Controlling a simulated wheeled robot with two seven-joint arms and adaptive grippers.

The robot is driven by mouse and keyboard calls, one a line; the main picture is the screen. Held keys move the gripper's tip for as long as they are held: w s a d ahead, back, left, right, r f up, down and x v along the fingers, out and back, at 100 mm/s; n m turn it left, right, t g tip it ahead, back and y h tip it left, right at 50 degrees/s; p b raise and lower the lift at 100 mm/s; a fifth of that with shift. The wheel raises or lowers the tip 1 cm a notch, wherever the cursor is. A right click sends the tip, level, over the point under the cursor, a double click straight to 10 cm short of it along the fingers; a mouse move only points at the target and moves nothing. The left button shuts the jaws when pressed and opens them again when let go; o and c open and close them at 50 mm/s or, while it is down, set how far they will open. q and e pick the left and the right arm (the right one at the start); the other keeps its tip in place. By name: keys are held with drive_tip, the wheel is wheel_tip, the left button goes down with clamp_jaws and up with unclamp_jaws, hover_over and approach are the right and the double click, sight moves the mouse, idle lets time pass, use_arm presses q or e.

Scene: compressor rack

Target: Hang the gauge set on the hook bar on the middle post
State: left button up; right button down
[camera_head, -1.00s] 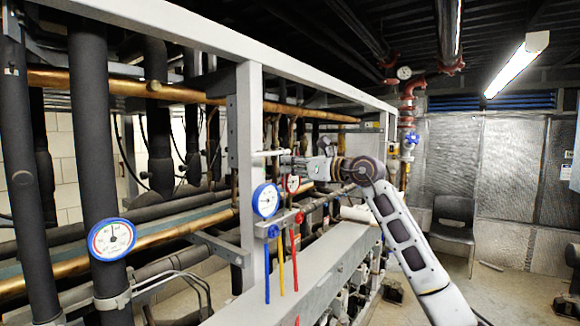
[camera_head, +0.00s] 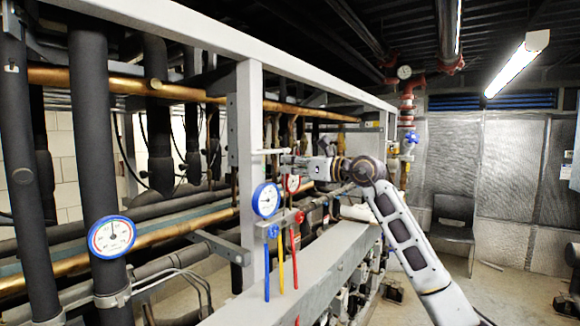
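The gauge set shows a blue-rimmed gauge (camera_head: 266,199), a red-rimmed gauge (camera_head: 292,184) partly hidden behind it, blue and red knobs, and blue, yellow and red hoses hanging down. It is upright in front of the middle post (camera_head: 250,125). The pale hook bar (camera_head: 271,151) sticks out to the right from this post, just above the gauges. My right gripper (camera_head: 290,161) points left at the bar's outer end, directly above the red-rimmed gauge. Its fingertips are small and overlap the set's top, so their grip and the hook's contact with the bar are unclear. My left gripper is not in view.
A grey beam (camera_head: 300,298) runs below the hoses. Another round gauge (camera_head: 112,238) is on a dark pipe at left. Copper and black pipes fill the rack behind the post. A chair (camera_head: 453,222) stands on open floor at right.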

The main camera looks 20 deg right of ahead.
drive_tip(key=c, duration=1.6)
unclamp_jaws()
drive_tip(key=shift+s, duration=0.15)
drive_tip(key=shift+o, duration=0.8)
drive_tip(key=shift+f, duration=0.25)
drive_tip(key=shift+r, duration=0.15)
drive_tip(key=shift+d, duration=0.1)
drive_tip(key=b+v, duration=0.4)
drive_tip(key=v, duration=0.3)
drive_tip(key=shift+s+d, duration=0.25)
drive_tip(key=shift+s, duration=0.1)
